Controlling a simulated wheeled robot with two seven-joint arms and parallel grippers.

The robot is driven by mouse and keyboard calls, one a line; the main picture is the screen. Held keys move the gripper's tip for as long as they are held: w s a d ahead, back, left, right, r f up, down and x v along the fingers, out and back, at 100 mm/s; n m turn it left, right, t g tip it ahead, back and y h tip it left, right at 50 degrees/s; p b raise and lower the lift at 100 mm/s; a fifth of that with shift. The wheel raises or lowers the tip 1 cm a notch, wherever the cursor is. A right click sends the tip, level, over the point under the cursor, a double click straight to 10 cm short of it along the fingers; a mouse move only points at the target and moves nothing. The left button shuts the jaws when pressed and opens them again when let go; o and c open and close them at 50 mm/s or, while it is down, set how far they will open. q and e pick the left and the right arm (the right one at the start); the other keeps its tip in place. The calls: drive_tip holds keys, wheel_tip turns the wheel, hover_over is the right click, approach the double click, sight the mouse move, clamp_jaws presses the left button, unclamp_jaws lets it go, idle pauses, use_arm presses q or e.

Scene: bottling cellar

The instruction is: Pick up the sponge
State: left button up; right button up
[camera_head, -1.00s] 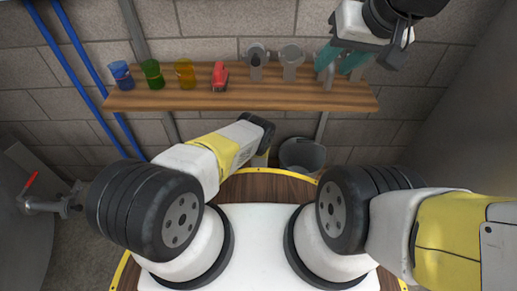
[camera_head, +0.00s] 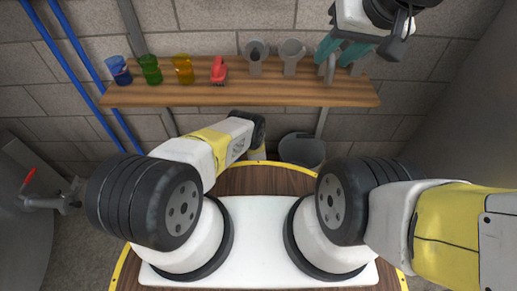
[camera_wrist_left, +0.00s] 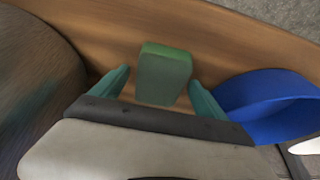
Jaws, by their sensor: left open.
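The sponge (camera_wrist_left: 165,75) is a green block on a brown wooden surface (camera_wrist_left: 225,40) in the left wrist view. My left gripper (camera_wrist_left: 158,92) is open, with one teal finger on each side of the sponge. Gaps show between the sponge and both fingers. In the head view, the sponge and the left gripper's fingers are hidden from sight, beyond my left arm. My right gripper (camera_head: 341,50) is at the upper right of the head view, with its two teal fingers apart and nothing visible between them, in front of the shelf's right end.
A blue bowl-like object (camera_wrist_left: 265,105) is close to the right finger in the left wrist view. A wooden wall shelf (camera_head: 240,94) holds blue, green and amber glasses, a red object (camera_head: 218,70) and grey pieces. A grey bin (camera_head: 303,150) stands beyond the yellow-rimmed table.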

use_arm(q)
drive_tip(key=c, duration=1.4)
drive_tip(key=shift+r, duration=0.2)
drive_tip(key=shift+w+r, duration=0.1)
drive_tip(key=shift+r, duration=0.2)
wheel_tip(320, 180, up, 3)
drive_tip(key=shift+r, duration=0.1)
drive_tip(key=s+a, duration=0.1)
drive_tip(key=s, duration=0.4)
drive_tip(key=s+a+r, duration=0.1)
drive_tip(key=s, duration=0.4)
drive_tip(key=s+a, duration=0.1)
drive_tip(key=s, duration=0.5)
drive_tip(key=shift+r, duration=0.15)
